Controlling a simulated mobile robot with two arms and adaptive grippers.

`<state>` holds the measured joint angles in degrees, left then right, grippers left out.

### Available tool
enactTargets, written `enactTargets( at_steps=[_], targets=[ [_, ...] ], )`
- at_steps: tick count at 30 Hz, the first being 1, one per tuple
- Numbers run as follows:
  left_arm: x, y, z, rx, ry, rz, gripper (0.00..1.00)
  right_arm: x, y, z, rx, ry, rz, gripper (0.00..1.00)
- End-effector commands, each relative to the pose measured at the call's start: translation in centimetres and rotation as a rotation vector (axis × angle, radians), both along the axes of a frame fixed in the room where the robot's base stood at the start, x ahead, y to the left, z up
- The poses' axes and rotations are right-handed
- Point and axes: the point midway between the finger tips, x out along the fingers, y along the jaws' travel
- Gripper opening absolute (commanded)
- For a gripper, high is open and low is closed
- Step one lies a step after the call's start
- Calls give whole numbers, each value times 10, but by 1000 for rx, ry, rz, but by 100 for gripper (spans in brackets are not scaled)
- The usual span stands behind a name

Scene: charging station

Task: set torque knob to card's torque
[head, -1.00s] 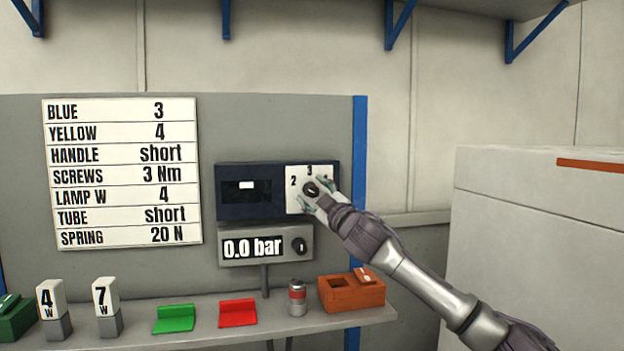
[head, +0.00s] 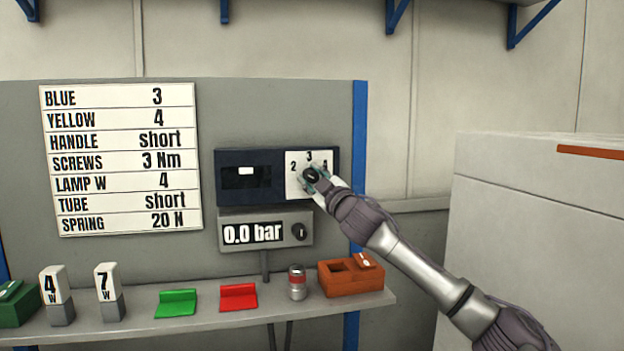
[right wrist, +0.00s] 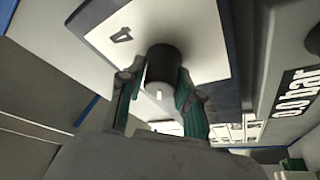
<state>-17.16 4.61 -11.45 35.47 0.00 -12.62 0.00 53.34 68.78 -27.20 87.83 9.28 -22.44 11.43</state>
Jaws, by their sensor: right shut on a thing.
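The card (head: 120,160) on the grey board reads "SCREWS 3 Nm". The torque knob (head: 310,174) is a dark round knob on a white dial plate (head: 293,187) marked 2, 3 and 4, at the right of a dark blue unit. My right gripper (head: 322,182) is shut on the knob. In the right wrist view its fingers (right wrist: 158,100) lie on both sides of the black knob (right wrist: 163,66), which carries a small white mark. The "4" shows on the plate there. My fingers partly cover the dial, and I cannot tell which number the knob points to. My left gripper is not in view.
A pressure box (head: 266,231) reading "0.0 bar" hangs just below the dial unit. The shelf (head: 215,318) holds several blocks, a small can (head: 297,282) and an orange box (head: 350,279). A white cabinet (head: 530,230) stands at the right.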

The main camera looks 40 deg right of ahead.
Motion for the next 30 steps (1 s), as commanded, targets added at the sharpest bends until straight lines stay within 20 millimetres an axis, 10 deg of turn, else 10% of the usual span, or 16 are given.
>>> enactTargets(
  at_steps=[30],
  targets=[
    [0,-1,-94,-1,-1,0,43,1,0,-3,699,-379,4,0]
  ],
)
